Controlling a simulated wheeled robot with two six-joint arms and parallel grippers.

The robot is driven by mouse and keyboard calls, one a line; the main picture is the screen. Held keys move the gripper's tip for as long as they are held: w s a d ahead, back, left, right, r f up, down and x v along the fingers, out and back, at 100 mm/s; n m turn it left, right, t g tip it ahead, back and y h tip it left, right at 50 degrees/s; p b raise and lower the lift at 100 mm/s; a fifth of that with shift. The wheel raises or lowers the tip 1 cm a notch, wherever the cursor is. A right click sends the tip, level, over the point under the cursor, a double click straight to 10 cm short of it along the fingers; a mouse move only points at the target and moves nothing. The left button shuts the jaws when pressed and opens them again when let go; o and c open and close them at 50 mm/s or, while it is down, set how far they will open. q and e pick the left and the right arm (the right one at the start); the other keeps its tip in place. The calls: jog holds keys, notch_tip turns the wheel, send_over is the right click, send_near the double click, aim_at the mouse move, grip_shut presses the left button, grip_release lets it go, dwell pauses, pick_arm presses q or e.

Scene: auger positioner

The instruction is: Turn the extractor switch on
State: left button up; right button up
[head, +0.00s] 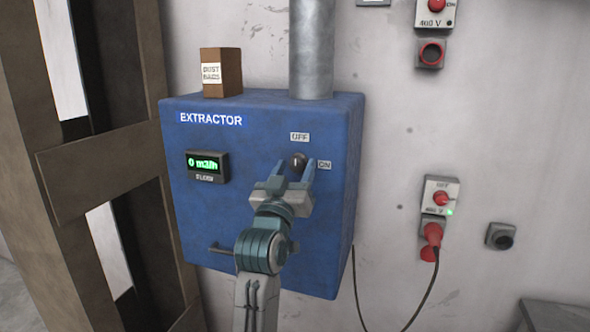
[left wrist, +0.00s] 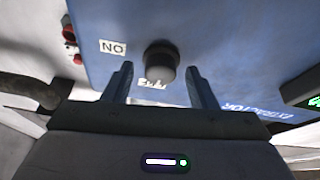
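The blue extractor box (head: 190,230) is fixed to the wall. Its dark round switch knob (head: 298,160) is at the upper right of the front face, with an OFF label (head: 300,137) above it and an ON label (head: 324,165) to its right. I cannot tell which way the knob points. My left gripper (head: 294,169) is open, with its fingers toward the knob. In the left wrist view the knob (left wrist: 161,58) shows between the spread, empty fingertips (left wrist: 160,75), with space on both sides. My right gripper is not in view.
A green display (head: 207,163) on the box reads zero flow. A handle (head: 221,248) sticks out low on the box. A brown dust bags box (head: 221,74) and a grey pipe (head: 311,50) are on top.

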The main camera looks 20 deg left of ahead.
pick_arm(q)
jog(key=shift+s, duration=0.1)
jog(key=c, duration=0.7)
jog(key=shift+c, duration=1.3)
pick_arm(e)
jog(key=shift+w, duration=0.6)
